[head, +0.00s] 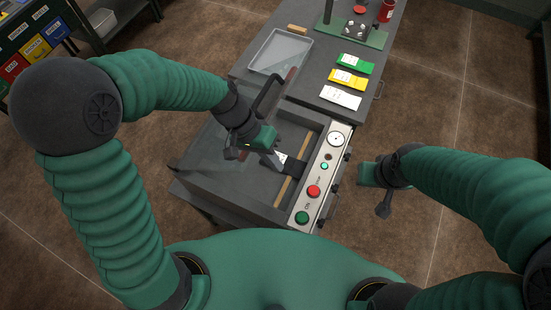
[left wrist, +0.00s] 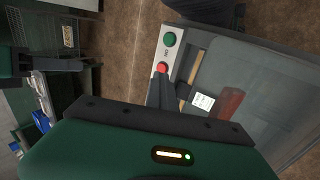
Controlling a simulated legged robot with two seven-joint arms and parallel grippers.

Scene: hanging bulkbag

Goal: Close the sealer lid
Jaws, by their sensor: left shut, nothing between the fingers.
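The sealer (head: 215,185) is a dark grey box with a recessed chamber and a light control panel (head: 325,170) along its right side. A see-through grey lid panel (left wrist: 265,80) shows in the left wrist view, with a red-brown bar (left wrist: 230,103) and a white label (left wrist: 203,101) near it. In the head view, a dark bent bar (head: 269,92) stands up behind my left gripper. How far the lid is raised is hard to tell. My left gripper (head: 290,165) is shut and empty, over the chamber near the panel.
The panel carries a red button (head: 313,191), a green button (head: 302,217) and a dial (head: 336,139). Behind stands a grey table with a shallow tray (head: 258,64) and green, yellow and white packets (head: 347,79). Coloured bins (head: 38,48) stand at the far left. Floor right of the table is clear.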

